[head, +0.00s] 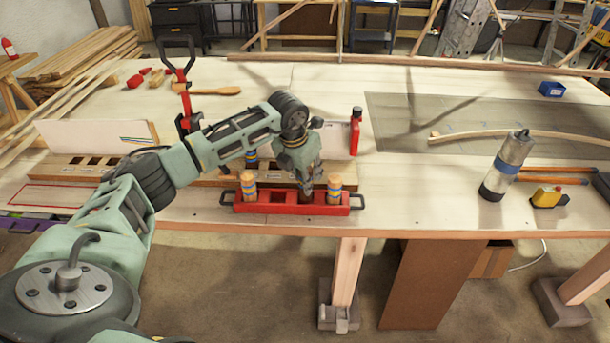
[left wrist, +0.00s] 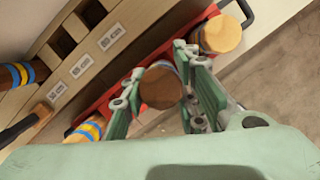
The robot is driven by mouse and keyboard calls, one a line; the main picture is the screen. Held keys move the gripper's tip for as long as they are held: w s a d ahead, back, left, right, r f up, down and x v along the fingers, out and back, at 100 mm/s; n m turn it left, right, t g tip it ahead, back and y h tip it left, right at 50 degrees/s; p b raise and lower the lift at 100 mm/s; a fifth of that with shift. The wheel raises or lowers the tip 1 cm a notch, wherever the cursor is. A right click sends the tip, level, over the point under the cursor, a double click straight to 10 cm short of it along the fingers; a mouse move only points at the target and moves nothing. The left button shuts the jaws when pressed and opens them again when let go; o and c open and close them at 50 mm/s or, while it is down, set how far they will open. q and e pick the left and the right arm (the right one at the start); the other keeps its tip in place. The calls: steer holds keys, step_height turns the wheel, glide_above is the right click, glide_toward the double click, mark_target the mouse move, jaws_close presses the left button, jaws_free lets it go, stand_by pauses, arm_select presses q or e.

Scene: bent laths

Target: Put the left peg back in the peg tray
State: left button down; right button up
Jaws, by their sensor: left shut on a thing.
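The red peg tray (head: 275,209), with dark handles at its ends, lies near the table's front edge. One wooden peg with blue and yellow bands (head: 249,188) stands in its left part and another peg (head: 335,188) in its right part. My left gripper (head: 306,188) points down over the tray between them. In the left wrist view it is shut on a wooden peg (left wrist: 161,88), whose round end faces the camera. The tray shows below it. Whether the held peg's lower end is in a hole is hidden. My right gripper is not in view.
Behind the tray stands a wooden rack (head: 212,180) with square holes and labels; a banded peg (left wrist: 18,75) stands there. A red clamp (head: 355,135) is just behind. A metal cylinder (head: 508,165) and a yellow tape measure (head: 546,197) stand right. The table between is clear.

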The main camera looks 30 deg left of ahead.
arm_select(q)
steer(key=shift+f, duration=0.1)
steer(key=shift+f+b, duration=1.1)
steer(key=shift+f, duration=0.2)
steer(key=c, duration=1.3)
jaws_free()
steer(key=shift+r, duration=0.1)
steer(key=shift+r+p, duration=2.65)
steer(key=shift+r, duration=1.8)
